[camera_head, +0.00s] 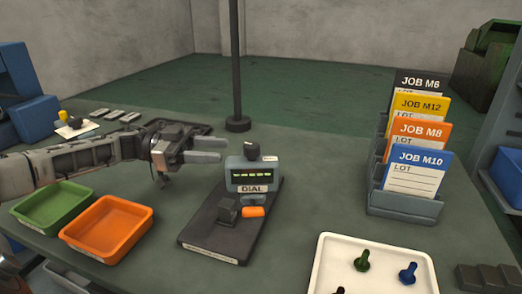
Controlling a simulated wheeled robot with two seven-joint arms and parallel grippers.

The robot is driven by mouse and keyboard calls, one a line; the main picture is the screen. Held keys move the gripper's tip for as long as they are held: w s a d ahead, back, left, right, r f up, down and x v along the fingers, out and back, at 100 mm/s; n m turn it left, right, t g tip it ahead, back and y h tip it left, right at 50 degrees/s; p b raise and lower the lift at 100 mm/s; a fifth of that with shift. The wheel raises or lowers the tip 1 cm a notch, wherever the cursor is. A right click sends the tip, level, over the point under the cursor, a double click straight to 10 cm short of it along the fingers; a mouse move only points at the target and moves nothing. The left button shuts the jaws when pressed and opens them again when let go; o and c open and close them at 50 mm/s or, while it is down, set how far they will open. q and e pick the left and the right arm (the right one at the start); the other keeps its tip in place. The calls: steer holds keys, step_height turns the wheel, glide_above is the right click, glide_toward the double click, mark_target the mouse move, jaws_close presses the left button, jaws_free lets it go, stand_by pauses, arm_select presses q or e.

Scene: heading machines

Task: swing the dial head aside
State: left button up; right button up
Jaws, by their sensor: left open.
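A small dark block (228,209) and an orange tab (253,211) sit just below and in front of the head. My left gripper (223,150) comes in from the left. Its two fingers point right, apart and empty, just left of the head and near its top. Whether a fingertip touches the head cannot be told. My right gripper is not in view.
A green tray (52,232) and an orange tray (79,247) lie at left. A rack (402,206) of job cards stands at right. A white tray (328,249) with coloured pegs lies at front right. A dark post (237,124) rises behind. Bench between dial and rack is clear.

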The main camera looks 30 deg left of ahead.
arm_select(q)
steer(key=p+x, duration=0.1)
steer(key=x, duration=0.8)
steer(key=shift+w+d, duration=0.15)
steer(key=shift+d, duration=0.05)
steer(key=shift+w+d, duration=0.2)
steer(key=shift+d, duration=0.2)
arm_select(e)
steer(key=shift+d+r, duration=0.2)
